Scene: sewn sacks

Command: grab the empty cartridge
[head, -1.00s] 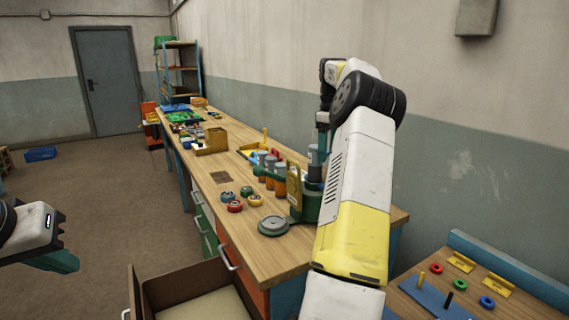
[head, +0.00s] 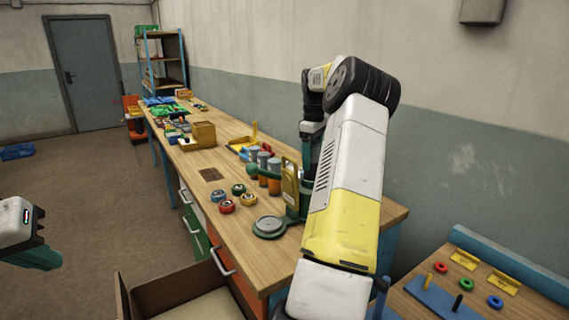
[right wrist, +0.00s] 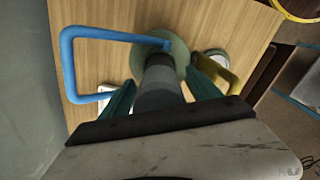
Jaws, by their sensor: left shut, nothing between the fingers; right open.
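A grey cylinder (right wrist: 160,85), seemingly the empty cartridge, stands on a round green base (right wrist: 176,48) in the right wrist view. My right gripper (right wrist: 163,76) is open, with its teal fingers on either side of the cylinder; I cannot tell whether they touch it. In the head view my right arm hides most of this gripper and the cylinder. Orange cylinders with grey tops (head: 263,165) stand in a row on the bench beside the green stand. My left gripper (head: 40,257) is shut and empty, above the floor at the far left.
A yellow upright plate (head: 290,185) and a grey disc (head: 269,227) are on the bench (head: 240,250) near the stand. A blue bar (right wrist: 68,60) bends around in the right wrist view.

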